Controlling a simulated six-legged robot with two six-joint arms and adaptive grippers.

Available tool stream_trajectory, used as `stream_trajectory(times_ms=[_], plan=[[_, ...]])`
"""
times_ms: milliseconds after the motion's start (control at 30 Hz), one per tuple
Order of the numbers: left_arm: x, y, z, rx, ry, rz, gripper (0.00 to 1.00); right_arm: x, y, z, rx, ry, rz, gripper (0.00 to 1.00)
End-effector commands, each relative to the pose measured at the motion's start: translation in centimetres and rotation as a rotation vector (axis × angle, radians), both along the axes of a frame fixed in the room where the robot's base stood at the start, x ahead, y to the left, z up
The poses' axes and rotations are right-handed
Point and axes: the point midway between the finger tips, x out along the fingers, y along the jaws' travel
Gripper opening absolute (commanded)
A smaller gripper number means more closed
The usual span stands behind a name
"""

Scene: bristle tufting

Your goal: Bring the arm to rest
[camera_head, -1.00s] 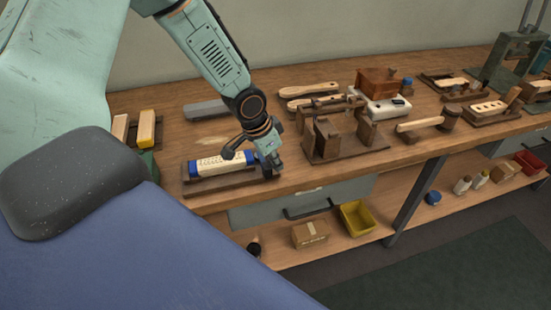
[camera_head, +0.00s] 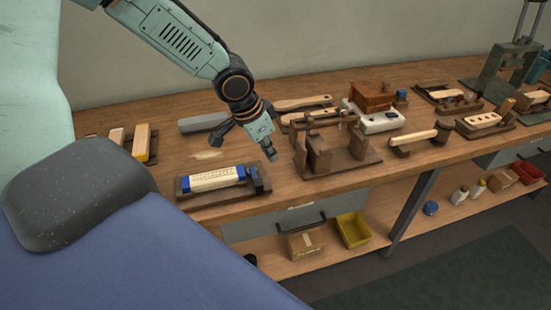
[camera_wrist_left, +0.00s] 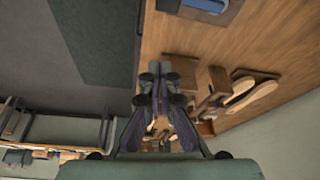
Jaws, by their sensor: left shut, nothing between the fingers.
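My left arm comes in from the upper left in the head view. Its gripper (camera_head: 271,152) is shut and empty, in the air above the workbench (camera_head: 285,198), between the brush block and the wooden stand. In the left wrist view the gripper fingers (camera_wrist_left: 163,100) show close together with nothing held between them. The brush block (camera_head: 214,179) is pale with blue ends and lies in a dark wooden tray (camera_head: 195,197), apart from the gripper. My right gripper is not in view.
The wooden stand (camera_head: 335,162) is close right of the gripper. Behind it are brush handles (camera_head: 303,102) and a white device with a brown box (camera_head: 372,96). A hammer-like tool (camera_head: 415,137) lies farther right. A yellow bin (camera_head: 353,230) and cardboard box (camera_head: 306,243) sit on the lower shelf.

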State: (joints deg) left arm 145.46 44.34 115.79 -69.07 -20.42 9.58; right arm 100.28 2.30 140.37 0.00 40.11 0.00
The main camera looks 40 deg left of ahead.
Motion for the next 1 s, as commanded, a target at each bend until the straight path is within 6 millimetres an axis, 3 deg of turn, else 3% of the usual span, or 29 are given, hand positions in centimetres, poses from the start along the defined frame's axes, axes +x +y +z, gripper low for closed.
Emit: stream_trajectory(times_ms=[200, 800, 900, 1000], plan=[[-0.3, 0.2, 1.1, -0.001, -0.001, -0.002, 0.00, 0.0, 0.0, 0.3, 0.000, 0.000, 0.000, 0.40], [0.1, 0.0, 1.1, -0.003, -0.009, -0.008, 0.00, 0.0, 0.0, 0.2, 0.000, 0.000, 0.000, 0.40], [1.0, -1.0, 1.6, -0.055, -0.057, 0.002, 0.00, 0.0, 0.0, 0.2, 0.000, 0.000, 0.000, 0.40], [1.9, -3.8, 2.6, -0.183, -0.122, 0.054, 0.00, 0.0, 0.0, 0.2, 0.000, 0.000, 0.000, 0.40]])
